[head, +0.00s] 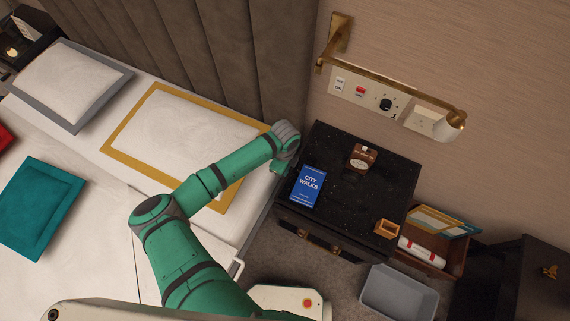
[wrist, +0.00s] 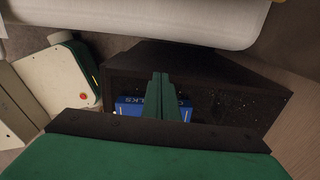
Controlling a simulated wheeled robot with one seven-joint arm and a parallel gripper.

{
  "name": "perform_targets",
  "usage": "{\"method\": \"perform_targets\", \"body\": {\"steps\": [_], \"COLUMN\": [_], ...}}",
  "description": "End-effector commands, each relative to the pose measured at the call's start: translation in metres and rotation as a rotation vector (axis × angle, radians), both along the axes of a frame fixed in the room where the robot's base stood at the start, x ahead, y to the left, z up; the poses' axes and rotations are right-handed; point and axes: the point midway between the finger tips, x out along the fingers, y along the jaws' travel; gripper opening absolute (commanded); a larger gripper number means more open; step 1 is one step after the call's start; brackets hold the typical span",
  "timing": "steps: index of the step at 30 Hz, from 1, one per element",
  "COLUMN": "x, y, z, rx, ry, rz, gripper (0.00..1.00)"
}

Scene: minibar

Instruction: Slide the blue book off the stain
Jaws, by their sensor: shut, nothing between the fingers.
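The blue book (head: 308,187), titled "City Walks", lies flat near the left front of the black bedside cabinet top (head: 335,150). It also shows in the wrist view (wrist: 184,110), partly hidden behind my gripper (wrist: 160,84). My gripper is shut and empty. In the head view my gripper (head: 281,168) is at the cabinet's left edge, just left of the book's upper part. I cannot tell whether it touches the book. I see no stain; the area under the book is hidden.
A small brown box (head: 362,157) stands at the back of the cabinet top, and an orange-brown block (head: 387,229) lies at its front right. A grey bin (head: 398,294) is on the floor. The bed is at left. The middle of the top is clear.

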Motion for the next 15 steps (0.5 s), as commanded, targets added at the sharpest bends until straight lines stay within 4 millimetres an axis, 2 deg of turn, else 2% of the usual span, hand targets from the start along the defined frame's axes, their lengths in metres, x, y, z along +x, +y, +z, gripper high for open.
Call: {"method": "perform_targets", "body": {"steps": [3,9,15], "x": [0.0,-0.011,-0.015], "y": [0.0,-0.026,-0.036], "z": [-0.022,-0.019,-0.019], "rx": [0.001,0.0,0.001], "ry": [0.002,0.0,0.0], "rz": [0.002,-0.002,0.0], "gripper": [0.0,0.0,0.0]}}
